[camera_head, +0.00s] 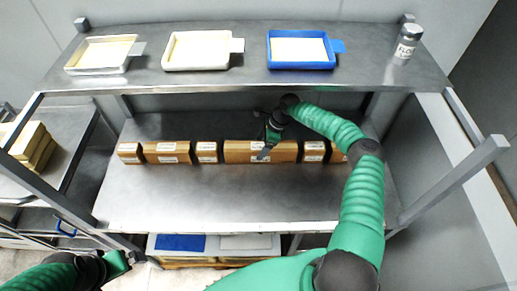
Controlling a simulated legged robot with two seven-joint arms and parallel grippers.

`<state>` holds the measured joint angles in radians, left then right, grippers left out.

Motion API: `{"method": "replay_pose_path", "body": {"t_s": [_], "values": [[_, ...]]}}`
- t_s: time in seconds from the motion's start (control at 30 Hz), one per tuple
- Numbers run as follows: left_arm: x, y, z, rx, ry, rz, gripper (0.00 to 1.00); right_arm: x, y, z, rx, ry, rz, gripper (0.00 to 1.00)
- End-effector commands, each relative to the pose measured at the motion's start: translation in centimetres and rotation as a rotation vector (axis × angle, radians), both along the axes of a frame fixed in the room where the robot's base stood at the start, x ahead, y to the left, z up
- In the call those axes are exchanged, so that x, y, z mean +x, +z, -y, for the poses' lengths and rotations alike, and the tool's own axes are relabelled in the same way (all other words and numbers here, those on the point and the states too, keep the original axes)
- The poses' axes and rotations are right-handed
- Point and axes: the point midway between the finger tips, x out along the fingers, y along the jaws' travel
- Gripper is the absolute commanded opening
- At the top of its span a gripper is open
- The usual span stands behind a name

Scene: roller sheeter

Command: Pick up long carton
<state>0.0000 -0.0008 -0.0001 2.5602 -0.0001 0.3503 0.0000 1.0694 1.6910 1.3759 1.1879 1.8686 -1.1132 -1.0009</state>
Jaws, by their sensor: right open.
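The long carton (285,151) is a brown box with white labels, lying in a row of cartons on the middle shelf. It is the widest one in the row. My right gripper (264,152) reaches in from the right and is at the long carton, with its fingers over the carton's front and top. It is open; whether it touches the carton is hard to tell. My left gripper (118,264) is at the lower left, away from the shelf; its jaws are too unclear to read.
Other brown cartons stand beside the long one, such as a mid-sized carton (167,152) and a small carton (314,152). The upper shelf (220,84) holds trays and a labelled jar (407,41). The front of the metal middle shelf (200,197) is clear. A metal post (455,180) stands at right.

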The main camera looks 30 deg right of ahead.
Motion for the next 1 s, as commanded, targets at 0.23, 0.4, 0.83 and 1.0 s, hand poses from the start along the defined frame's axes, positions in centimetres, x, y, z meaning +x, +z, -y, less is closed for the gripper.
{"method": "replay_pose_path", "body": {"t_s": [0.23, 0.4, 0.83, 1.0], "values": [[0.01, 0.32, 0.00, 0.000, 0.000, 0.000, 1.00, 0.20, -1.39, -0.09, -0.002, -0.001, 0.001, 0.80], [0.00, 0.31, 0.01, 0.000, 0.000, 0.000, 1.00, 0.13, -1.31, -0.06, -0.001, -0.001, 0.002, 0.67], [0.01, 0.32, 0.00, 0.000, 0.000, 0.000, 1.00, 0.24, -1.25, -0.26, -0.003, 0.000, 0.002, 0.11], [0.01, 0.32, 0.00, 0.000, 0.000, 0.000, 1.00, 0.19, -1.29, -0.09, -0.003, 0.000, 0.002, 0.00]]}}
